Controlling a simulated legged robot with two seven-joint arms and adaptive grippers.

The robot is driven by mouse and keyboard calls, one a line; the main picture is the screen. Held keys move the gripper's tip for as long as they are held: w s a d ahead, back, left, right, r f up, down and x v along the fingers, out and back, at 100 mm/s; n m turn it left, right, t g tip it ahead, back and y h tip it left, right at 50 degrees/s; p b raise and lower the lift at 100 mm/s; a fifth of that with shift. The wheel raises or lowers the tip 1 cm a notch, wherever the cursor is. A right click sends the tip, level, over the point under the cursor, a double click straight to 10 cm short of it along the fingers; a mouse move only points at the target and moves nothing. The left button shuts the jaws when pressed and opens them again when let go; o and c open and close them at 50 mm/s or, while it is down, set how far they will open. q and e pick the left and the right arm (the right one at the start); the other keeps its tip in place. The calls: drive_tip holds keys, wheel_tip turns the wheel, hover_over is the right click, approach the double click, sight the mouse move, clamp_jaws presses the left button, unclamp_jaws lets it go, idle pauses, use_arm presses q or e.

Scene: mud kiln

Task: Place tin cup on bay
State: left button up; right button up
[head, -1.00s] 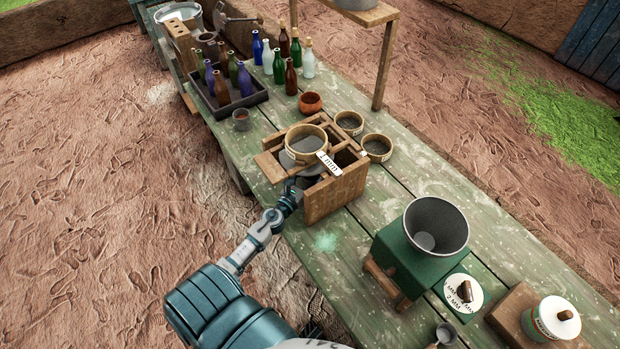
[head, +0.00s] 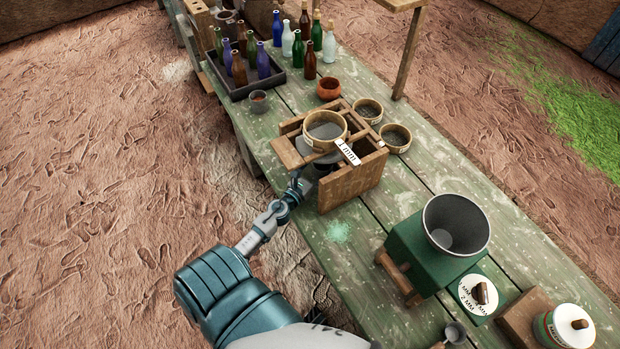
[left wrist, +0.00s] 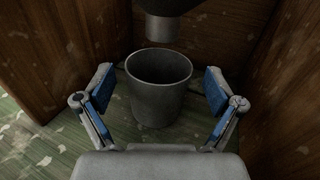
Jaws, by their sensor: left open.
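A grey tin cup (left wrist: 158,86) stands upright and empty in the left wrist view, inside a wooden stand with walls on both sides. A dark spout (left wrist: 162,28) hangs just above and behind it. My left gripper (left wrist: 160,100) is open, with one blue-padded finger on each side of the cup and small gaps between. In the head view my left gripper (head: 299,186) reaches into the near opening of the wooden stand (head: 352,188); the cup there is mostly hidden. I cannot tell which place is the bay. My right gripper is not in view.
A sieve (head: 325,130) with a 1 mm tag sits on the stand. Bottles and a dark tray (head: 262,88) stand behind. A small glass (head: 258,101) is near the left edge. A green box with a metal hopper (head: 455,223) stands right.

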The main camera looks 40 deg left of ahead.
use_arm(q)
drive_tip(key=s, duration=0.4)
drive_tip(key=s+b, duration=0.1)
drive_tip(key=s, duration=0.1)
drive_tip(key=shift+s+a+f, duration=0.1)
drive_tip(key=shift+a+f, duration=0.05)
drive_tip(key=shift+f, duration=0.25)
drive_tip(key=s, duration=0.1)
drive_tip(key=s+d, duration=0.1)
drive_tip(key=s+b, duration=0.1)
drive_tip(key=shift+s+d+r, duration=0.3)
drive_tip(key=shift+d+r, duration=0.05)
drive_tip(key=shift+s+d+r, duration=0.2)
drive_tip(key=shift+s+r, duration=0.05)
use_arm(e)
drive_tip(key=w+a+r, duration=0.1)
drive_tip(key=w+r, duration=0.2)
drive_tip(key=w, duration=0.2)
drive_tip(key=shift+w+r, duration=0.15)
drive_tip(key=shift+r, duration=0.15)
